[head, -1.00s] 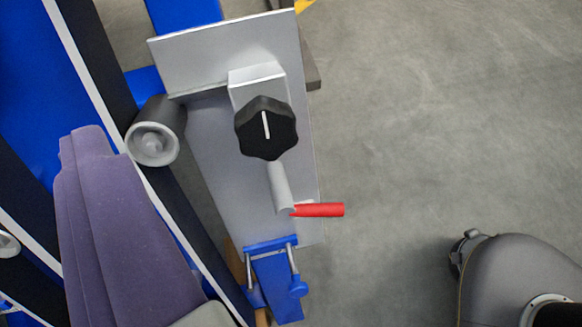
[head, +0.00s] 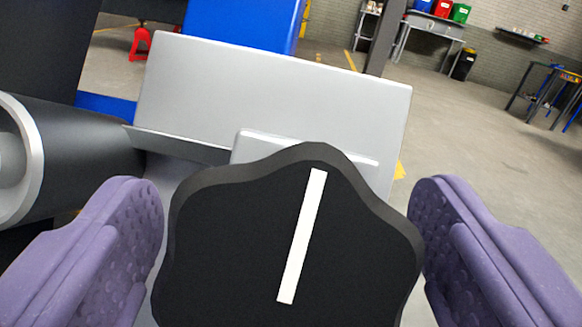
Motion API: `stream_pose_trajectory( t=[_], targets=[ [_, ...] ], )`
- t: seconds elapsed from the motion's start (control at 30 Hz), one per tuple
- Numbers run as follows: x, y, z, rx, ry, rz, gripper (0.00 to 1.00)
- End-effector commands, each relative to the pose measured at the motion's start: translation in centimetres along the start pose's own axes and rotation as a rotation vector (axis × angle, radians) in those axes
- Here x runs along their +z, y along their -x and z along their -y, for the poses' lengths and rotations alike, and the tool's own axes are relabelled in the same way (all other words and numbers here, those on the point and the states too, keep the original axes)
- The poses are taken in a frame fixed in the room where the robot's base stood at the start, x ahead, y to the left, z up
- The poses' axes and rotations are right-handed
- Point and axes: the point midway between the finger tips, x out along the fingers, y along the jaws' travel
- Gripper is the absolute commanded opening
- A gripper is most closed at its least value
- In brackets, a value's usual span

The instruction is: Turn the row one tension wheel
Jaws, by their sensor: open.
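The tension wheel (head: 235,240) is a black lobed knob with a white line on its face. It fills the lower middle of the head view, and the line leans slightly right of upright. My gripper (head: 290,235) is open, with one purple padded finger on each side of the wheel. A narrow gap shows at the left finger, and the right finger is very near the wheel's edge; I cannot tell whether it touches. A grey block and a grey metal plate (head: 270,85) stand behind the wheel. The wheel's lower edge is cut off by the frame.
A dark roller with a pale rim (head: 85,150) lies close to the left finger. A blue frame part (head: 240,22) rises behind the plate. Open concrete floor (head: 450,130) lies to the right, with shelves and a work table (head: 545,90) far back.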

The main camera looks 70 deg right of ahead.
Motion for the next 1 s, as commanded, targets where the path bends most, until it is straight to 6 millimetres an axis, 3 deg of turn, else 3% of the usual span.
stream_pose_trajectory(
  t=[0.27, 0.5, 1.0],
  targets=[
    [-0.04, -0.32, 0.03, -0.001, -0.001, 0.0, 0.87],
    [-0.04, -0.3, 0.03, -0.001, -0.001, 0.0, 0.36],
    [0.28, -0.33, 0.13, 0.081, -0.138, 0.0, 0.36]
  ],
)
